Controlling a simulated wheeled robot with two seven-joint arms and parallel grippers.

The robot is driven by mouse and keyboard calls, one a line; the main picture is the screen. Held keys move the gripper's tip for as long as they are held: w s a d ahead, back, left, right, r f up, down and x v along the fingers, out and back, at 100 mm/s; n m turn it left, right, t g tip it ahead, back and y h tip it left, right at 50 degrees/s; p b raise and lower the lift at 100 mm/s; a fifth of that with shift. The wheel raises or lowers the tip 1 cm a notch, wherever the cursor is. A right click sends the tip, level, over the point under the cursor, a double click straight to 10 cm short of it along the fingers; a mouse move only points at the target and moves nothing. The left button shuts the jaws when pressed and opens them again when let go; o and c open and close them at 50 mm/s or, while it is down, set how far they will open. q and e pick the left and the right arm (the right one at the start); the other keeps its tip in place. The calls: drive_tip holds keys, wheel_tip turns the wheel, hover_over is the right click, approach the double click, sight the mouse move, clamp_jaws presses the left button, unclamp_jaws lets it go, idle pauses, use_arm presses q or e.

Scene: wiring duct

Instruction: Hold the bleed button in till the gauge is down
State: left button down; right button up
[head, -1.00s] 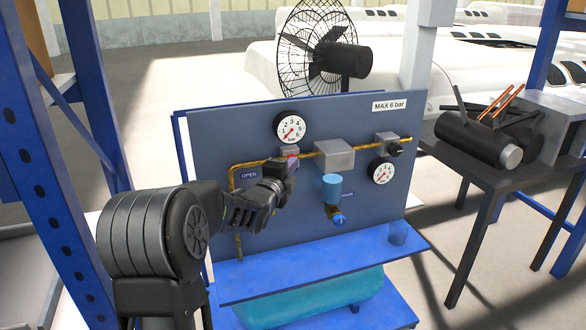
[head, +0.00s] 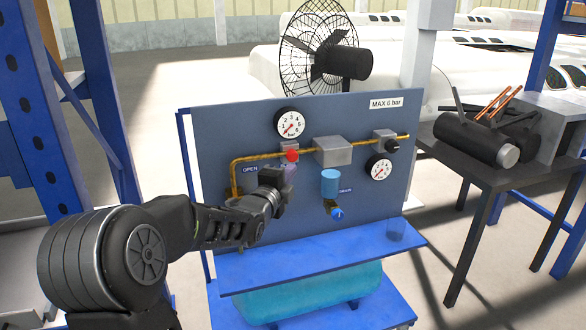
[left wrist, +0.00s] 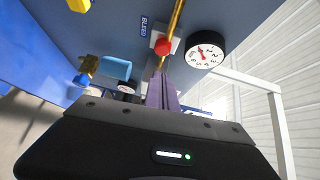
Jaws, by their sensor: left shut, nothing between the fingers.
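The red bleed button (head: 291,155) sits on a grey block on the brass pipe, fully uncovered. It also shows in the left wrist view (left wrist: 163,46), beside the label BLEED. The gauge (head: 290,123) above it is round and white; its red needle points to the lower left, toward the low end of the scale. The gauge shows in the left wrist view too (left wrist: 204,52). My left gripper (head: 289,174) is just below the button, apart from it. Its purple fingers (left wrist: 161,92) are shut and empty. My right gripper is not in view.
A second gauge (head: 379,167), a grey box (head: 333,151) and a blue filter bowl (head: 330,183) with a blue knob (head: 338,214) are on the panel. A blue shelf (head: 320,248) juts out below. Blue rack posts stand at the left.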

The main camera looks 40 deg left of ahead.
use_arm(q)
drive_tip(key=v, duration=0.5)
drive_tip(key=shift+w, duration=0.1)
idle(0.7)
drive_tip(key=s+d+f+n+g+h+p, duration=0.2)
drive_tip(key=d+f+n+g+h+p, duration=0.4)
drive_tip(key=d+f+n, duration=1.25)
drive_tip(key=s+d+f+m+g+h+p, duration=0.1)
drive_tip(key=s+d+f+g+p, duration=0.2)
drive_tip(key=s+d+f, duration=0.6)
drive_tip(key=s+d+f+m+g+h+p, duration=0.1)
drive_tip(key=s+d+f+g, duration=0.6)
drive_tip(key=s, duration=1)
drive_tip(key=d+f+h+p, duration=0.1)
drive_tip(key=d+f+p, duration=0.1)
drive_tip(key=d, duration=0.4)
drive_tip(key=shift+x, duration=0.85)
